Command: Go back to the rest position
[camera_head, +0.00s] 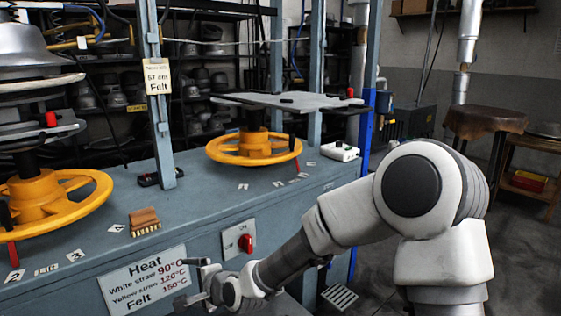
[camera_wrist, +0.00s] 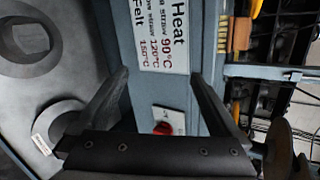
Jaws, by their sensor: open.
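My gripper (camera_head: 194,284) is in front of the press's blue-grey front panel, low in the head view, near the white Heat sign (camera_head: 148,281). Its two fingers are apart in the wrist view (camera_wrist: 152,92), with nothing between them. Behind the fingers, the wrist view shows the Heat sign (camera_wrist: 160,38) and the red switch (camera_wrist: 163,128). The red switch (camera_head: 246,243) on its pale plate also shows in the head view, right of the gripper. My arm reaches in from the lower right.
The blue-grey press bench (camera_head: 200,215) carries two yellow handwheels, one at left (camera_head: 88,207) and one further back (camera_head: 254,148). A wooden brush (camera_head: 145,222) lies on the bench top. A round stool (camera_head: 484,122) stands at the right. Floor shows behind my arm.

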